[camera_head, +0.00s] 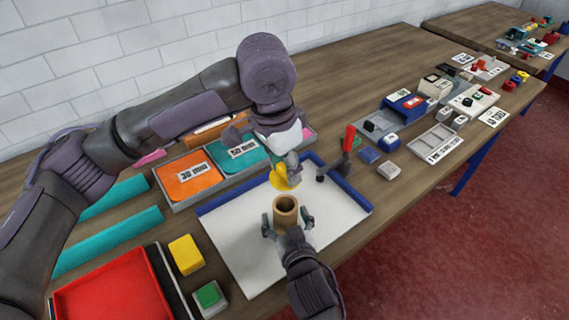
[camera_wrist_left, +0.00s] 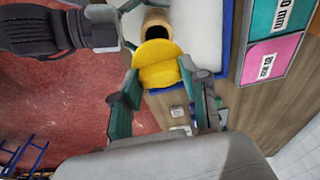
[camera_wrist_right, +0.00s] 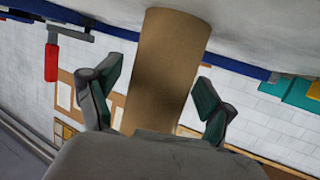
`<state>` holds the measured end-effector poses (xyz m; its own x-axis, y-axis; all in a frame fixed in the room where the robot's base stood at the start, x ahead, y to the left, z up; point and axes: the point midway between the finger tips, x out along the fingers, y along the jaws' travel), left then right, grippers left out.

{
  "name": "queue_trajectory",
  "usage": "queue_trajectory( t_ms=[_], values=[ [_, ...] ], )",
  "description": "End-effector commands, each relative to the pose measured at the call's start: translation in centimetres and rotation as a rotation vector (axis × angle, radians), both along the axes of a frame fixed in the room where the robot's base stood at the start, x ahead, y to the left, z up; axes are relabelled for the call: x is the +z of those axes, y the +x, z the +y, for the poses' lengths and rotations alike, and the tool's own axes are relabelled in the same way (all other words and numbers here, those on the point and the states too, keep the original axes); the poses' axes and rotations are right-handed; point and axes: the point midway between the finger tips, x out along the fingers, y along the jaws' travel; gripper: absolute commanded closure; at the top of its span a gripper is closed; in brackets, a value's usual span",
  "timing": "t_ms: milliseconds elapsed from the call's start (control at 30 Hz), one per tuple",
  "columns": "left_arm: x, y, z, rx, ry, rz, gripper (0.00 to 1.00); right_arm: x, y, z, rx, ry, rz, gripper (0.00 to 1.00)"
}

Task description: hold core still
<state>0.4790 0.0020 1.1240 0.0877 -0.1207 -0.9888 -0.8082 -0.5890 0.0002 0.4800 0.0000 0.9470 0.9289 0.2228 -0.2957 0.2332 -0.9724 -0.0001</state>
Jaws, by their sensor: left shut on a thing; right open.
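The core, a brown hollow tube (camera_head: 286,213), stands upright on the white board (camera_head: 240,245) with its open end up. My right gripper (camera_head: 287,224) is open, with one finger on each side of the core. In the right wrist view the core (camera_wrist_right: 165,65) rises between the two fingers, with gaps showing beside it. My left gripper (camera_head: 287,176) is above and behind the core, shut on a yellow disc (camera_head: 278,178). In the left wrist view the disc (camera_wrist_left: 158,65) is between the fingers and partly covers the core (camera_wrist_left: 156,22).
A red-handled clamp (camera_head: 348,145) stands at the board's blue back edge. Orange (camera_head: 190,178) and teal labelled bins lie behind left. A red tray (camera_head: 112,295), yellow block (camera_head: 186,254) and green block (camera_head: 208,294) are at front left.

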Motion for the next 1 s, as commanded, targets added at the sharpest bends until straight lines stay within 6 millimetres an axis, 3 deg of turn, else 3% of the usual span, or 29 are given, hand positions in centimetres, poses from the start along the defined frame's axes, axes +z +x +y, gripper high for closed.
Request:
queue_trajectory(
  t_ms=[167,600,800,1000],
  values=[
    [0.0,0.0,0.0,0.000,0.000,0.000,0.92,0.4,-1.7,-0.4,0.000,0.000,0.002,0.18],
    [0.0,0.0,0.0,0.000,0.000,0.000,0.92,2.9,-9.7,-2.3,0.000,0.001,0.004,0.18],
    [0.0,0.0,0.0,0.000,0.000,0.000,0.92,3.4,-11.0,-2.6,0.000,-0.001,0.001,0.18],
    [0.0,0.0,0.0,0.000,0.000,0.000,0.92,3.1,-11.1,-3.3,-0.010,-0.009,0.020,0.18]
  ],
)
